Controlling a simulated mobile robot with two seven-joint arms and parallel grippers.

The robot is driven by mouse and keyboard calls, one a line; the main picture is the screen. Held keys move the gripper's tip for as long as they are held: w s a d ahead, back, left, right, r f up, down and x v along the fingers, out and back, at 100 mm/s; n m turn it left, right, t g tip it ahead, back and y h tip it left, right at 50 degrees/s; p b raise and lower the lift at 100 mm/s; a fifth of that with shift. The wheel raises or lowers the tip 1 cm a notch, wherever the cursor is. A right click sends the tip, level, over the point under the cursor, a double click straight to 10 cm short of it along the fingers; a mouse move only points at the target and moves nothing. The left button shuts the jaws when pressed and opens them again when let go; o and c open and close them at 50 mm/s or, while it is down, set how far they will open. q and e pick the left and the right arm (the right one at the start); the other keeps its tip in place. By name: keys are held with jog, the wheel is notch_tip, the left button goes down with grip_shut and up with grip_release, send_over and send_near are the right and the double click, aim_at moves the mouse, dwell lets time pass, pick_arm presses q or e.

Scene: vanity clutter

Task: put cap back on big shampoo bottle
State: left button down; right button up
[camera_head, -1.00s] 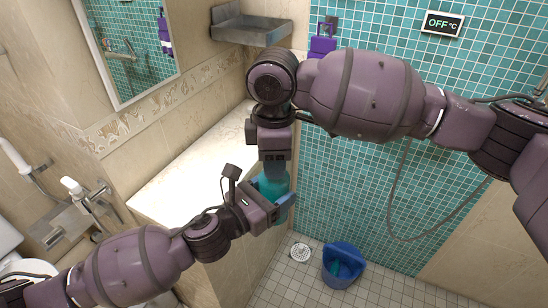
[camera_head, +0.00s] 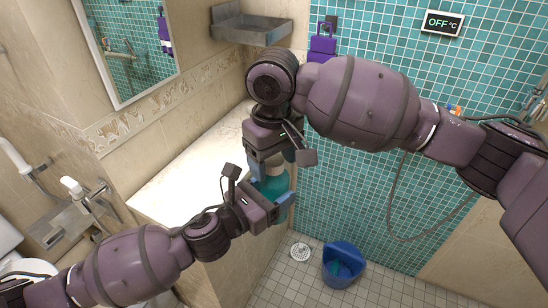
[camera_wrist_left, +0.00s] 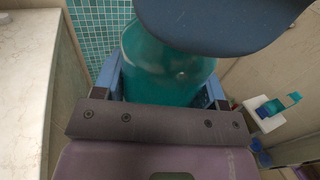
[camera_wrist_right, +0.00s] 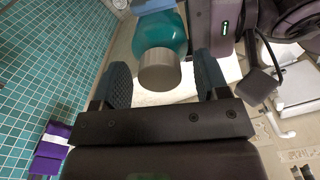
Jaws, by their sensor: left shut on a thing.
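The big teal shampoo bottle (camera_head: 271,187) stands upright between the fingers of my left gripper (camera_head: 273,195), shut around its body in front of the counter. The bottle also shows in the left wrist view (camera_wrist_left: 170,72), its top hidden by my right gripper's finger. My right gripper (camera_wrist_right: 163,80) is over the bottle from above. Its fingers are spread, with a gap on both sides of a grey-beige cylindrical cap (camera_wrist_right: 159,70). The cap appears to sit at the bottle's top; whether it is fully seated I cannot tell.
A white counter (camera_head: 185,180) lies left of the bottle. A blue bucket (camera_head: 342,266) stands on the tiled floor below right.

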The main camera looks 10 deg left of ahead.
notch_tip(320, 180, up, 12)
dwell(0.8)
jog(key=shift+f, duration=0.1)
dwell(0.5)
